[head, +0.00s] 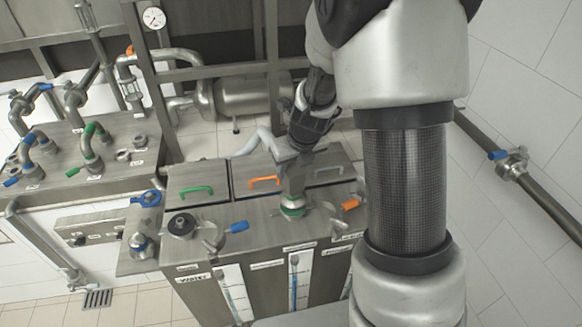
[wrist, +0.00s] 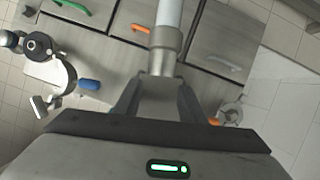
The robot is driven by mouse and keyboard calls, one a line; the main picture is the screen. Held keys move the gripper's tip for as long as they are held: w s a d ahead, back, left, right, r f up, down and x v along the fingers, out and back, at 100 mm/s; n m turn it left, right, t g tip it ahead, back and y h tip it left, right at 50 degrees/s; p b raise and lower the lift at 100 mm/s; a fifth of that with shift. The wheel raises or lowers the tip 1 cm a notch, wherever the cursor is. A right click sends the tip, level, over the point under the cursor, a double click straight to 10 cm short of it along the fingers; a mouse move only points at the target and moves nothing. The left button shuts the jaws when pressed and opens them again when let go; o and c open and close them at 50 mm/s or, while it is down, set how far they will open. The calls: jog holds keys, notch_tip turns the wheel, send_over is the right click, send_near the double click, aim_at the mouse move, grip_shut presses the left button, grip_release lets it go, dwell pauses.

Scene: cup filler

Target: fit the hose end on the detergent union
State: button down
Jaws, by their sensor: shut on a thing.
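My gripper (head: 293,185) is shut on the metal hose end (wrist: 165,45), and its fingers (wrist: 158,88) show on either side of it in the wrist view. The pale hose (head: 247,146) leads from the hose end off to the left in the head view, and its pale length (wrist: 169,12) runs up out of the wrist view. A round union with a green band (head: 292,208) sits on the steel tank top, directly below my gripper. I cannot tell whether the hose end touches it. In the wrist view the union is hidden behind my gripper.
Lids with a green handle (head: 197,191) and an orange handle (head: 264,180) lie behind the union. A blue-handled valve (head: 214,236) stands to its left, and an orange valve handle (head: 350,204) to its right. A pipe bench (head: 110,180) stands at far left.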

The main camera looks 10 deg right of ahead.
jog(key=shift+f+b, duration=0.6)
jog(key=shift+f, duration=0.3)
jog(key=c, duration=1.1)
grip_release()
jog(key=shift+f, duration=0.1)
jog(key=shift+w+a+r+p+v, duration=0.25)
jog(key=shift+p+v, duration=0.6)
jog(key=shift+v, duration=2.85)
jog(key=shift+w+d+p+v, duration=0.1)
jog(key=shift+w+p+v, duration=0.5)
jog(key=shift+v, duration=3.1)
jog(key=shift+w+a+r+p+v, duration=0.15)
jog(key=shift+p+v, duration=0.95)
jog(key=shift+v, duration=2.6)
jog(key=shift+s, duration=0.1)
jog(key=s+r+n, duration=0.2)
jog(key=s+n, duration=0.4)
jog(key=n, duration=0.5)
jog(key=s+r+n, duration=0.2)
jog(key=s+n, duration=0.4)
jog(key=n, duration=0.5)
jog(key=s+a+r+n+t+h, duration=0.1)
jog(key=s+r+n, duration=0.1)
jog(key=s+n, duration=0.4)
jog(key=shift+s+n, duration=0.1)
jog(key=shift+n, duration=1.3)
jog(key=shift+s+n, duration=0.15)
jog(key=shift+n, duration=1.25)
